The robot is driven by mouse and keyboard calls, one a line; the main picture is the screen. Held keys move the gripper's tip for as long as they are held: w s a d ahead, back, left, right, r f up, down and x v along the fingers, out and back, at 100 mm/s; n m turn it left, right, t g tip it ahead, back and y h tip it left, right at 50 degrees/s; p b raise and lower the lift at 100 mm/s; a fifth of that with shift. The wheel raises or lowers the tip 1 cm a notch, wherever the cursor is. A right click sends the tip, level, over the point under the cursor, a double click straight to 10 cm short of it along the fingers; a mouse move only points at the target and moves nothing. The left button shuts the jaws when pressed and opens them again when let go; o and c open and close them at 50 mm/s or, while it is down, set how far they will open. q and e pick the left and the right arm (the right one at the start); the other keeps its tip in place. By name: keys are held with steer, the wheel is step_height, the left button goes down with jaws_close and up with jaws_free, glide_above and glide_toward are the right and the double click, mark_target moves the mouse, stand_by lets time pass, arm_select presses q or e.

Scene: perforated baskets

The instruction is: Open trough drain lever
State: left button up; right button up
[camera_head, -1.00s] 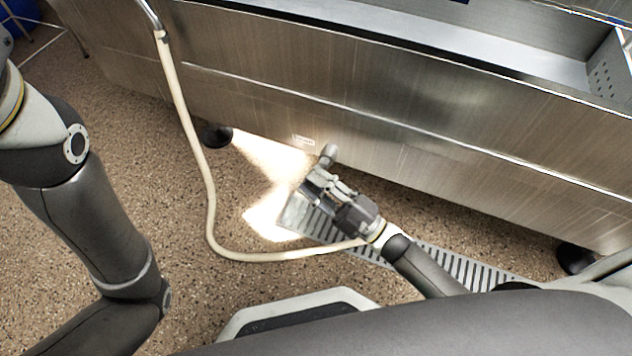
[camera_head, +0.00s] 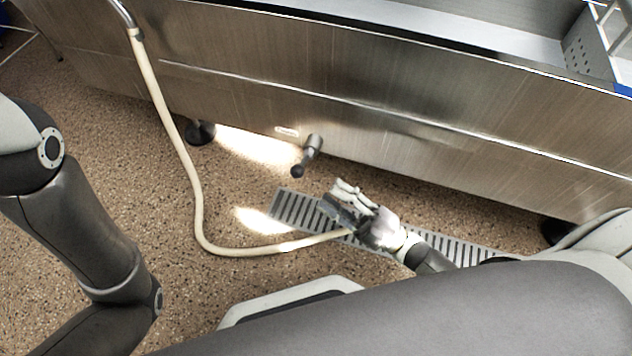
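The drain lever (camera_head: 307,157) sticks out from the lower front of the steel trough (camera_head: 400,130). It has a grey cylindrical body and a short arm with a dark round knob, which points down and to the left in the picture. My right gripper (camera_head: 331,194) is below and to the right of the knob, apart from it.
A slotted floor grate (camera_head: 460,249) lies under my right arm. A small label (camera_head: 287,131) is left of the lever. Trough feet (camera_head: 200,133) stand on the speckled floor.

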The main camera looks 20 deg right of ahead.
steer(key=shift+v, duration=1.55)
stand_by(0.4)
